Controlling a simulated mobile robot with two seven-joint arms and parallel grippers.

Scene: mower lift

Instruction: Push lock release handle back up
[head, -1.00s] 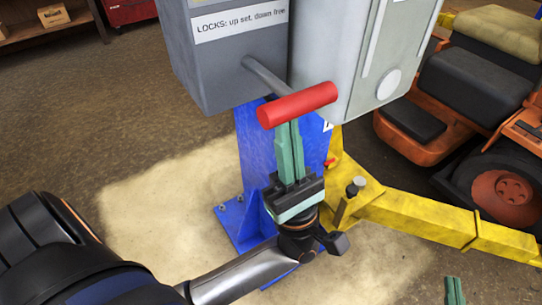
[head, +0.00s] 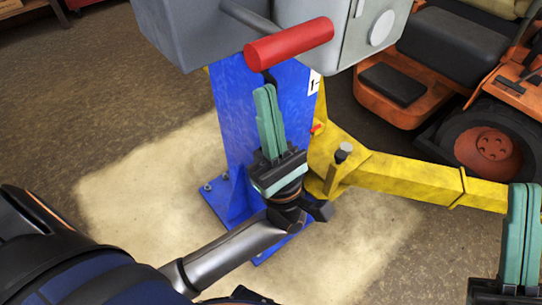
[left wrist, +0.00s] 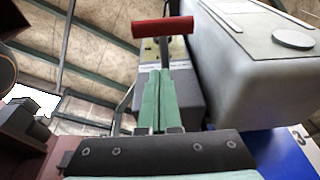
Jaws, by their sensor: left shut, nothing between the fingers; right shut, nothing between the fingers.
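The red grip of the lock release handle (head: 289,42) sits on a grey lever coming out of the grey box. In the head view my left gripper (head: 267,90) is below the grip, its green fingers shut and pointing up, with a small gap between tips and grip. A small dark piece shows in that gap. In the left wrist view the red grip (left wrist: 162,27) lies beyond the shut fingertips (left wrist: 157,75), with nothing between them. My right gripper (head: 525,190) is shut and empty at the right edge.
The blue post (head: 232,130) stands behind my left gripper, with grey boxes (head: 170,35) above. A yellow lift arm (head: 420,180) runs to the right. An orange mower (head: 490,145) stands at the right. The floor left of the post is clear.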

